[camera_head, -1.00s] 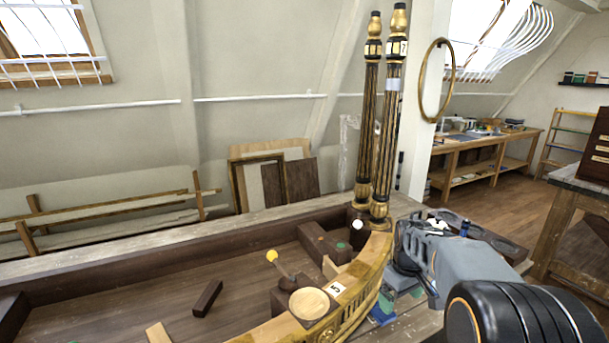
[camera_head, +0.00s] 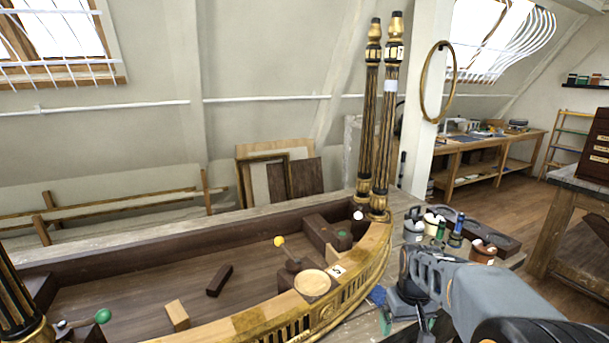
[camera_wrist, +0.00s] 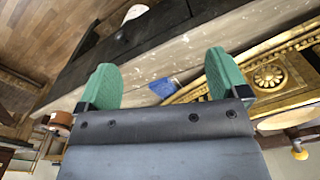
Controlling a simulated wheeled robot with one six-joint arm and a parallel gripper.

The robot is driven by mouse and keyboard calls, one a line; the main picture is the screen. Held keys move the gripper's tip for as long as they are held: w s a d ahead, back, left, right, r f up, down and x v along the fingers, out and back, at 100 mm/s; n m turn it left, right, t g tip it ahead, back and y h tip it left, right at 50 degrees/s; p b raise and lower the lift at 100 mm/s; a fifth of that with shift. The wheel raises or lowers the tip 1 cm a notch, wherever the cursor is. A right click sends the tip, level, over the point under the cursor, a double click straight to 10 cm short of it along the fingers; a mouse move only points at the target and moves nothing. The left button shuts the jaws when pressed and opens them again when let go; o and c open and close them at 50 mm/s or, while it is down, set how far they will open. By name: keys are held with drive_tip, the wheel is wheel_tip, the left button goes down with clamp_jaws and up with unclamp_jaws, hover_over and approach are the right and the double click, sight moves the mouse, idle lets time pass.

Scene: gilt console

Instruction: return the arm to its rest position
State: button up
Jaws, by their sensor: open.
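My gripper shows in the wrist view (camera_wrist: 165,85) with its two green-padded fingers spread wide apart and nothing between them. Past the fingers lie the grey bench edge, a small blue piece (camera_wrist: 187,87) and the gilt carved rail. In the head view my arm comes in from the lower right, and its end is beside the right end of the gilt console (camera_head: 375,245), over the workbench. The fingertips are mostly hidden below the arm there. The console holds a dark tray-like inside with a yellow-knobbed stick (camera_head: 279,242) and a green-knobbed one (camera_head: 103,316).
Two tall black-and-gold columns (camera_head: 383,130) stand at the console's back right corner. Several jars and pots (camera_head: 435,225) and a dark block (camera_head: 490,235) stand on the bench just behind my arm. A loose dark block (camera_head: 219,280) lies inside the console. Floor shows open at the right.

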drive_tip(key=s+a+r+t, duration=0.1)
drive_tip(key=s+a+r, duration=0.1)
drive_tip(key=s, duration=0.4)
drive_tip(key=s+a+r+t, duration=0.2)
drive_tip(key=s+a, duration=0.2)
drive_tip(key=s, duration=0.2)
drive_tip(key=shift+s+a+r+m+t, duration=0.2)
drive_tip(key=shift+s+r+m+t, duration=0.1)
drive_tip(key=shift+r+m, duration=0.1)
drive_tip(key=shift+w, duration=0.1)
